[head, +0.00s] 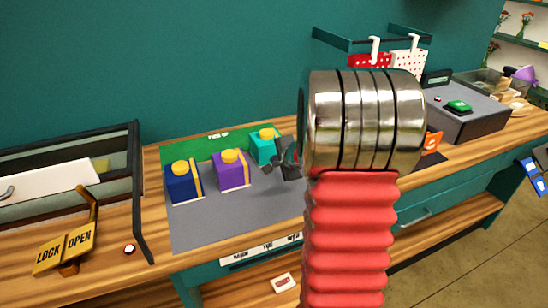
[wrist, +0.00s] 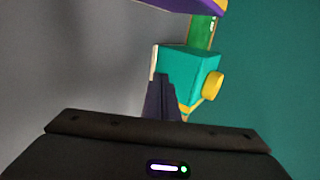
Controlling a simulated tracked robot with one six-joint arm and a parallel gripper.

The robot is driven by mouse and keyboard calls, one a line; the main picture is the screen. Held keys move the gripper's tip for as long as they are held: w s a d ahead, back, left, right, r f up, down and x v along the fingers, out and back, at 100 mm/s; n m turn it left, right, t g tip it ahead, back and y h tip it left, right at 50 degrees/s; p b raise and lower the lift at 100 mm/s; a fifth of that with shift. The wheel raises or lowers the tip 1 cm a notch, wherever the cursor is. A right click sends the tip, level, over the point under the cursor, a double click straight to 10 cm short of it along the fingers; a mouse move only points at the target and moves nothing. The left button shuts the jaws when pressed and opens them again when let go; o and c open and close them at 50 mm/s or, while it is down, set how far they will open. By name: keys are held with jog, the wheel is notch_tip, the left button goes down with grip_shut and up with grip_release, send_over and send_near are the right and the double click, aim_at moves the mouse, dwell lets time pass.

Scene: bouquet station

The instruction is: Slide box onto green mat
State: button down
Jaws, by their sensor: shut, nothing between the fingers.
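Three boxes with yellow round knobs stand in a row: a navy box (head: 180,184), a purple box (head: 229,173) and a teal box (head: 262,150). The green mat (head: 196,148) is a strip behind them along the wall. The teal box stands closest to the strip's right end; its exact overlap is unclear. My gripper (head: 283,158) is shut and empty, just right of the teal box. In the wrist view the shut fingers (wrist: 162,98) are close against the teal box (wrist: 190,72); contact is unclear. The green mat (wrist: 202,32) and purple box (wrist: 195,4) also show there.
A grey mat (head: 215,220) lies in front of the boxes, mostly clear. A lock/open sign (head: 65,250) and a glass-fronted case (head: 70,170) stand at left. A grey box-shaped unit with a green button (head: 458,106) is at right, partly behind my arm.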

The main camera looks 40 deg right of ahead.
aim_at(272, 151)
jog(key=shift+w+d, duration=0.1)
jog(key=shift+w, duration=0.35)
jog(key=shift+w, duration=0.15)
jog(key=shift+w+d, duration=0.3)
jog(key=shift+w, duration=0.6)
jog(key=shift+w+d, duration=0.25)
jog(key=shift+w, duration=0.65)
jog(key=shift+w, duration=0.15)
jog(key=shift+w+d, duration=0.3)
jog(key=shift+w, duration=0.6)
jog(key=shift+w+d, duration=0.25)
jog(key=shift+w, duration=0.6)
jog(key=shift+w, duration=0.1)
jog(key=shift+w+d, duration=0.3)
jog(key=shift+w, duration=0.6)
jog(key=shift+w+d, duration=0.3)
jog(key=shift+w, duration=0.6)
jog(key=shift+w, duration=0.15)
